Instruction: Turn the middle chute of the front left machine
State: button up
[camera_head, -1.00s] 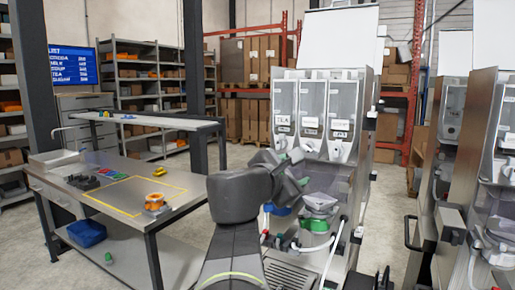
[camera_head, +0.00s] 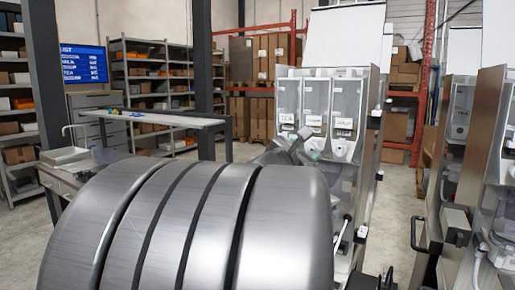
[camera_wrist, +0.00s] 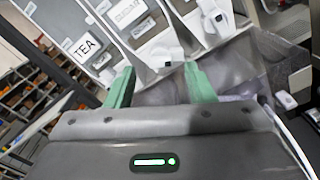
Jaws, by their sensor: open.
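The front left machine (camera_head: 350,178) has three clear canisters side by side, the left one labelled TEA. In the wrist view, the middle canister's white chute (camera_wrist: 165,54) shows upper centre with a dark spot on its front. My gripper (camera_wrist: 160,82) is open, its two green fingers set apart, with the chute seen between and just beyond their tips. I cannot tell whether they touch it. In the head view, the gripper (camera_head: 307,150) is small and partly hidden in front of the canisters. My arm hides the machine's lower front.
A second machine (camera_head: 490,150) stands at the right. A workbench (camera_head: 60,172) and a raised shelf (camera_head: 165,118) are at the left. Boxes on racks fill the back.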

aim_at(309, 147)
jog(key=shift+x, duration=1.6)
jog(key=shift+s, duration=0.1)
jog(key=c, duration=1)
